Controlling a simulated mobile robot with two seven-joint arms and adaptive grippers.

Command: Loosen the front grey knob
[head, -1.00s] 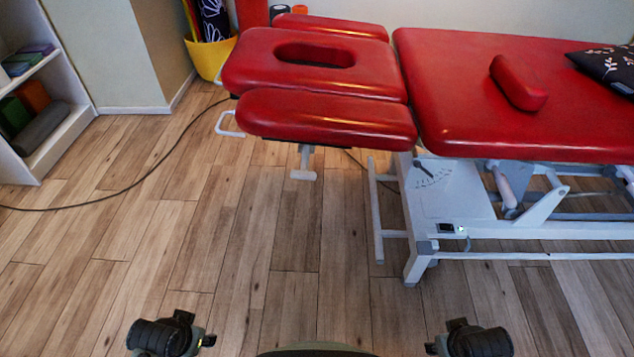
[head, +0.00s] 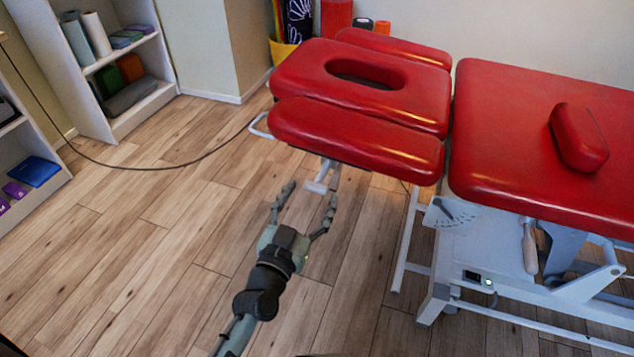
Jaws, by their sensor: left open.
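The front grey knob (head: 316,187) is a light grey T-shaped handle below the red front armrest pad (head: 355,138) of the treatment table. My left gripper (head: 306,198) reaches up from the bottom of the head view, its two fingers spread and pointing at the knob. The fingertips appear to either side of the knob or just short of it; I cannot tell whether they touch it. Nothing is held between the fingers. The right finger partly overlaps the stem area under the pad. My right gripper is not in view.
The red table top (head: 530,130) with a red bolster (head: 579,137) and the white metal frame (head: 437,300) stand to the right. A white side handle (head: 259,127) sticks out left of the pad. Shelves (head: 95,65) stand at the left. The wooden floor between is clear except for a dark cable.

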